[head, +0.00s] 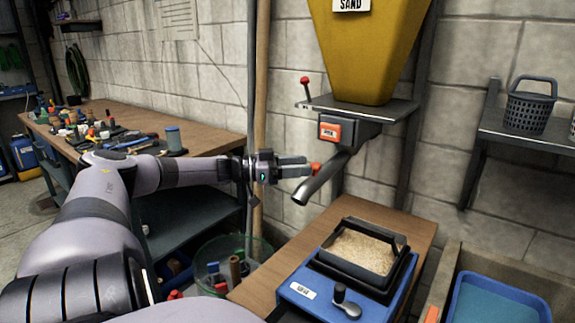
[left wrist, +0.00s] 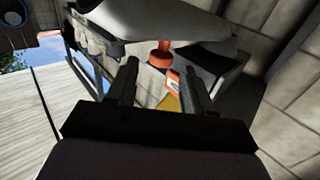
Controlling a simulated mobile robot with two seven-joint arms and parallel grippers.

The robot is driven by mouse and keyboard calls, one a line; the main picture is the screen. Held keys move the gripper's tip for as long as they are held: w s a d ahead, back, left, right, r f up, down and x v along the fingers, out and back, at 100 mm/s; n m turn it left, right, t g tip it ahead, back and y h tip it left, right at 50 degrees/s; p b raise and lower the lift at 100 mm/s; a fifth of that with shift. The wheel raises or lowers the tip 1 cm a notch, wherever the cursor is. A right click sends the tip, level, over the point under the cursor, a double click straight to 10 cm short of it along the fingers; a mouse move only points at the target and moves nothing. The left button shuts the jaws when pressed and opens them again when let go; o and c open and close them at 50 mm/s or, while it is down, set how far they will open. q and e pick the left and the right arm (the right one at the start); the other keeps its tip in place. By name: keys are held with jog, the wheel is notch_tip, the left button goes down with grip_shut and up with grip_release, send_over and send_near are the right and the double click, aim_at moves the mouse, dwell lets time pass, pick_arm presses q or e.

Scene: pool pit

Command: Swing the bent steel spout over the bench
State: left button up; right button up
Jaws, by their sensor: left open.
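The bent steel spout (head: 321,178) slopes down and left from the dark valve box (head: 345,130) under the yellow sand hopper. A red knob (head: 316,168) shows beside the spout, at my left fingertips. My left gripper (head: 306,166) is open, pointing right at the knob. In the left wrist view, the red knob (left wrist: 160,56) appears just beyond and between the open fingers (left wrist: 160,78). Contact with the knob cannot be told. A pale grey shape above it there seems to be the spout. The wooden bench (head: 410,216) stands below, right of the spout's open end. My right gripper is not in view.
A blue scale (head: 335,303) with a sand-filled black tray (head: 357,253) sits on the bench. The yellow hopper (head: 365,45) and a red-tipped lever (head: 305,82) are above. A clear bin (head: 222,262) stands left of the bench, a blue tub (head: 497,302) right.

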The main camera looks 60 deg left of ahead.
pick_arm(q)
jog(key=p+v, duration=0.2)
jog(key=shift+s+a, duration=0.15)
jog(key=shift+s, duration=0.15)
dwell(0.6)
